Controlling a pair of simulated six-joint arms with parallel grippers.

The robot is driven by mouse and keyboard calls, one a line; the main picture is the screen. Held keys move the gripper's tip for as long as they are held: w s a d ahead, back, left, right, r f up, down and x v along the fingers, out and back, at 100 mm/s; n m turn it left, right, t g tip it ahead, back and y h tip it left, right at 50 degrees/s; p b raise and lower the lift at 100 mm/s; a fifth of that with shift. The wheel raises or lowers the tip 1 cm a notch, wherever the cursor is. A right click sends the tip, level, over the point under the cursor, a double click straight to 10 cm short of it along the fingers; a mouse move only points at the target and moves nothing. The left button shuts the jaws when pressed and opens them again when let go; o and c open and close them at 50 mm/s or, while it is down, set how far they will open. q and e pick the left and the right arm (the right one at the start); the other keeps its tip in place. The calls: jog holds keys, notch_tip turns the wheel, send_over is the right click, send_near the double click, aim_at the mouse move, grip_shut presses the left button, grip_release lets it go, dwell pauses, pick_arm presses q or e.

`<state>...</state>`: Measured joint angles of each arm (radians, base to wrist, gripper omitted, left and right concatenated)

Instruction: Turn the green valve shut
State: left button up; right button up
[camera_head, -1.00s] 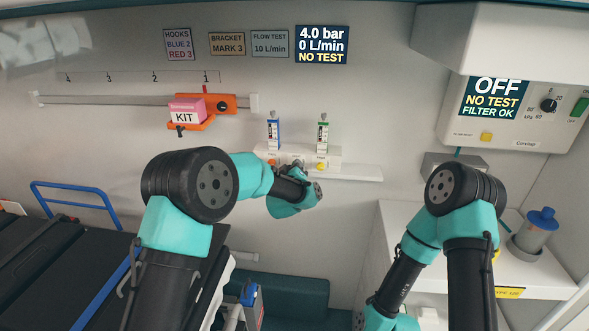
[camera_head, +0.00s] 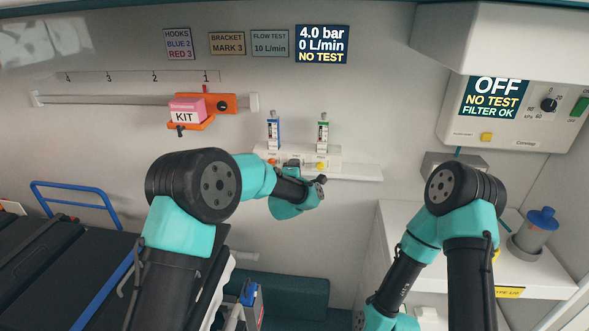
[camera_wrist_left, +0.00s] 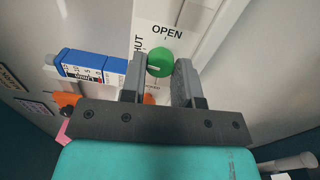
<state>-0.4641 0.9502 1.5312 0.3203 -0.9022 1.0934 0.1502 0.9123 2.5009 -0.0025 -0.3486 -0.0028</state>
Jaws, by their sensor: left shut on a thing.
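The green valve (camera_wrist_left: 160,62) is a round knob on the white wall panel in the left wrist view, with the label OPEN above it and a partly covered label ending in HUT to its left. My left gripper (camera_wrist_left: 159,76) has a finger on each side of the knob and is shut on it. In the head view my left gripper (camera_head: 292,164) is at the panel between the two flowmeters, and the knob is hidden there. My right gripper is out of view below the frame.
A blue flowmeter (camera_head: 273,132) and a green flowmeter (camera_head: 323,134) stand on the panel. A wall display (camera_head: 321,44) reads 4.0 bar, 0 L/min, NO TEST. A pink KIT box (camera_head: 186,111) sits on an orange bracket at left. A canister (camera_head: 534,230) stands on the right counter.

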pick_arm(q)
jog(key=shift+n, duration=0.6)
jog(key=o, duration=0.9)
jog(key=shift+s, duration=0.15)
jog(key=v, duration=1.7)
jog(key=shift+s+f, duration=0.1)
